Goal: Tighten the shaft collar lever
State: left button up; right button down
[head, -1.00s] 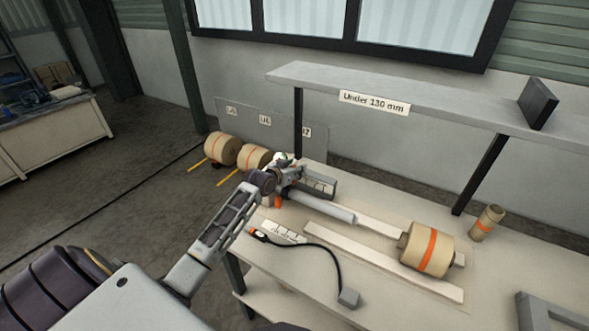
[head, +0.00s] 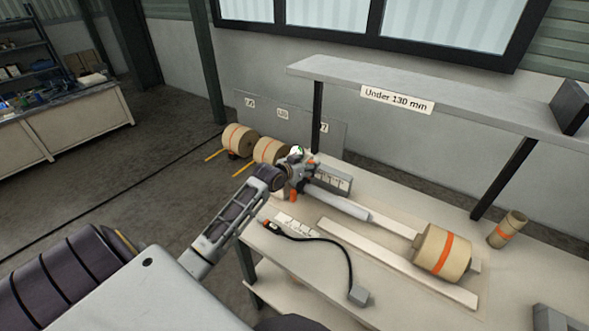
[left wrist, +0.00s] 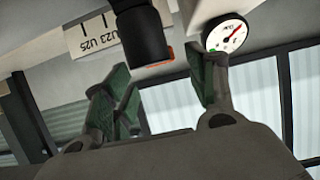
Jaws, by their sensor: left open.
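The shaft (head: 338,202) lies along the bench with its left end at the grey block (head: 333,180). A small orange part (head: 293,195), possibly the collar lever, shows at that end, just below my left gripper (head: 297,165). The collar is mostly hidden by the gripper. In the left wrist view my left gripper (left wrist: 163,88) is open, its green-padded fingers apart with nothing between them. A dark cylindrical part with an orange edge (left wrist: 140,30) is just beyond the fingers; I cannot tell if it is the lever. My right gripper is not in view.
A kraft roll (head: 442,253) sits at the shaft's right end, and a small roll (head: 508,230) stands behind it. A cabled device (head: 358,295) lies in front. A shelf (head: 430,95) overhangs the bench. A round gauge (left wrist: 226,33) is close to one finger.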

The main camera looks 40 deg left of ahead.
pick_arm(q)
jog(key=v, duration=0.8)
jog(key=shift+s, duration=0.2)
dwell(0.8)
